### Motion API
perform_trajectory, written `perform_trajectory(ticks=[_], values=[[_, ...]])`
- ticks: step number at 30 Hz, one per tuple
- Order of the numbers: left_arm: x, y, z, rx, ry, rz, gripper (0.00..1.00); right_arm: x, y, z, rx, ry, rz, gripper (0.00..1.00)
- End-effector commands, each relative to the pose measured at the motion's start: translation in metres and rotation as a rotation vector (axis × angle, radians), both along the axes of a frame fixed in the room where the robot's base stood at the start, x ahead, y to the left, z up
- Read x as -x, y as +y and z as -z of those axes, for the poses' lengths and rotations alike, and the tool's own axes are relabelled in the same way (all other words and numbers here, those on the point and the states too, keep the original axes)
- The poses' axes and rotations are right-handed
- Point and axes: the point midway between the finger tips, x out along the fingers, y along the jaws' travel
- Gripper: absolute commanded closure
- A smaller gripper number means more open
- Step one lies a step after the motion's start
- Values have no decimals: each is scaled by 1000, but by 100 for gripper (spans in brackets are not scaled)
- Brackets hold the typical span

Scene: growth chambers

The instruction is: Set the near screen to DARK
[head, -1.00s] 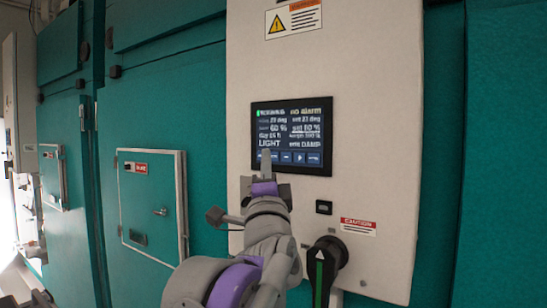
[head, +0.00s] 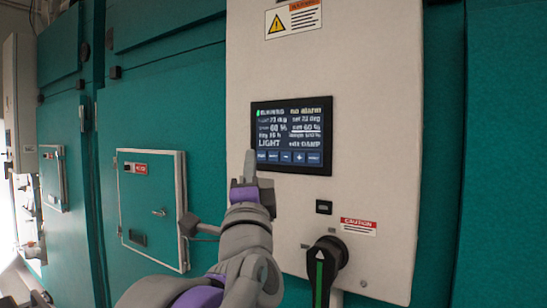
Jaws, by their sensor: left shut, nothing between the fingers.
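The near screen (head: 291,134) is a dark touch panel on the white cabinet front. Its text reads LIGHT at lower left and "no alarm" at the top. A row of blue buttons (head: 299,157) runs along its bottom edge, with minus and plus among them. My left gripper (head: 250,157) is shut and empty, with its tip pointing up at the screen's lower left corner. It covers a little of the panel's left edge. I cannot tell whether the tip touches the panel. My right gripper is not in view.
Below the screen are a small black switch (head: 324,207) and a black rotary handle (head: 327,262) with a green stripe, which sticks out. A caution label (head: 358,226) is beside them. A small hatch door (head: 152,209) with a latch is on the teal wall at left.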

Motion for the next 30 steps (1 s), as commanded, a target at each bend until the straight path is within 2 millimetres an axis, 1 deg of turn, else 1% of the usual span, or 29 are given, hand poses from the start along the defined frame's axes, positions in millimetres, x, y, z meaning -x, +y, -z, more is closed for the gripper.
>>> perform_trajectory(ticks=[4, 8, 9, 10, 11, 30], values=[[0, 0, 0, 0, 0, 0, 100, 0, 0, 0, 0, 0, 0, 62], [0, 0, 0, 0, 0, 0, 100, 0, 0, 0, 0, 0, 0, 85], [0, 0, 0, 0, 0, 0, 100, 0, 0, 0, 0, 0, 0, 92], [0, 0, 0, 0, 0, 0, 100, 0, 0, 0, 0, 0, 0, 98], [0, 0, 0, 0, 0, 0, 100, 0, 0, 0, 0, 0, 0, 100], [0, 0, 0, 0, 0, 0, 100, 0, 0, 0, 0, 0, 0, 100]])
